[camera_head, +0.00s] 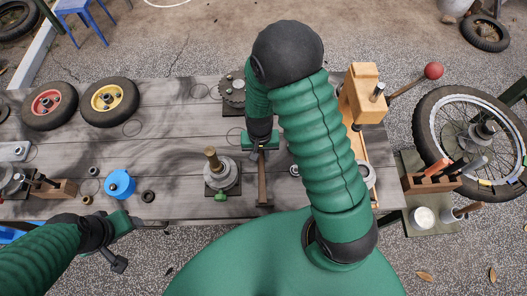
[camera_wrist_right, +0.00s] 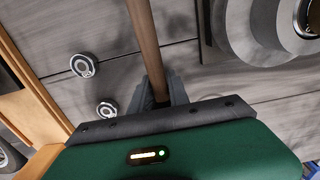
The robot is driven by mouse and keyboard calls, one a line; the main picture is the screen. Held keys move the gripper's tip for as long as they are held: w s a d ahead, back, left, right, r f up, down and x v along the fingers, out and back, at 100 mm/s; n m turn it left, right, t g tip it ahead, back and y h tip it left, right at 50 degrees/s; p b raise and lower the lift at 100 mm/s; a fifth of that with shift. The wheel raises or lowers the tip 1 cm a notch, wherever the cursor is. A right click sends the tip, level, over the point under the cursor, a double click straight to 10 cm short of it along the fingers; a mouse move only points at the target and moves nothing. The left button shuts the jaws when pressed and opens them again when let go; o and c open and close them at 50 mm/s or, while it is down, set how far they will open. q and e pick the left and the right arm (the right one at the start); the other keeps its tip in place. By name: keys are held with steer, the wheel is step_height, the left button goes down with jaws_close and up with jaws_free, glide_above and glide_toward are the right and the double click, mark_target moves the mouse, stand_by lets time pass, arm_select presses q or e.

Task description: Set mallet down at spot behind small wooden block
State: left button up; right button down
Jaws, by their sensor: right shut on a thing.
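My right gripper (camera_head: 262,146) is over the middle of the bench and shut on the brown wooden handle of the mallet (camera_head: 262,182). In the right wrist view the handle (camera_wrist_right: 144,35) runs up and away from between the dark fingertips (camera_wrist_right: 161,92). I cannot clearly make out the mallet's head. A small wooden block (camera_head: 60,189) with dark tools in it is at the left of the bench; I cannot tell if it is the task's block. My left gripper (camera_head: 119,260) is low at the left, away from the mallet; its jaws are unclear.
The grey plank bench (camera_head: 180,115) has free room at centre left. A metal part with a brass top (camera_head: 221,174) stands left of the mallet. A wooden vice (camera_head: 361,95) stands right.

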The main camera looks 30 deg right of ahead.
steer(key=shift+a+r, duration=0.15)
steer(key=shift+a, duration=0.25)
steer(key=shift+d, duration=0.7)
arm_select(q)
steer(key=shift+a+r, duration=0.15)
steer(key=shift+a, duration=0.1)
arm_select(e)
steer(key=shift+a, duration=0.3)
arm_select(q)
steer(key=shift+d, duration=0.15)
arm_select(e)
steer(key=shift+d, duration=0.15)
steer(key=shift+d, duration=0.45)
arm_select(q)
steer(key=shift+d+r, duration=0.1)
arm_select(e)
steer(key=shift+a, duration=0.15)
arm_select(q)
steer(key=shift+f+b, duration=0.3)
steer(key=shift+f, duration=0.2)
arm_select(e)
steer(key=shift+f, duration=0.85)
arm_select(q)
steer(key=shift+r, duration=0.1)
arm_select(e)
steer(key=c, duration=1.2)
jaws_free()
steer(key=shift+s, duration=0.1)
